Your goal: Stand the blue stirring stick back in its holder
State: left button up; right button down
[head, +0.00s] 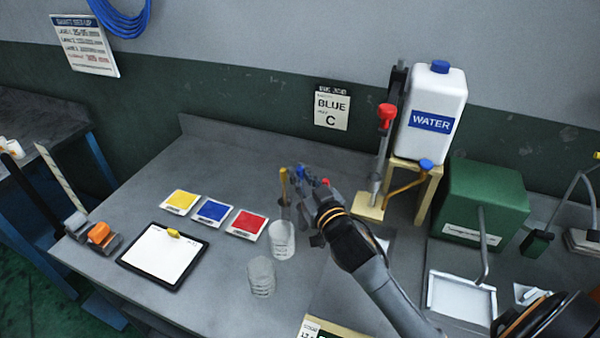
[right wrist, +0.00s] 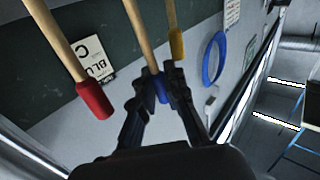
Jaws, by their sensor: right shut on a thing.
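My right gripper (head: 308,200) is above the middle of the bench, its arm coming in from the lower right. In the right wrist view its fingers (right wrist: 160,88) are shut on the blue end of the blue stirring stick (right wrist: 159,90), whose wooden shaft runs up between the other two. A red-ended stick (right wrist: 94,100) is on the left and a yellow-ended stick (right wrist: 177,45) on the right, both apart from the fingers. In the head view the blue end (head: 300,171) shows beside the gripper. I cannot make out the holder or the held stick's lower end. My left gripper is out of view.
Two clear beakers (head: 282,242) (head: 261,277) stand close by on the bench. Yellow, blue and red cards (head: 212,210) and a clipboard (head: 165,254) lie left. A water container (head: 433,105) on a wooden stand and a green box (head: 480,205) are right. Free bench lies behind the cards.

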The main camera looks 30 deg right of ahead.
jog(key=shift+f, duration=0.15)
jog(key=c, duration=1.3)
grip_release()
jog(key=s, duration=1.2)
jog(key=shift+a, duration=0.1)
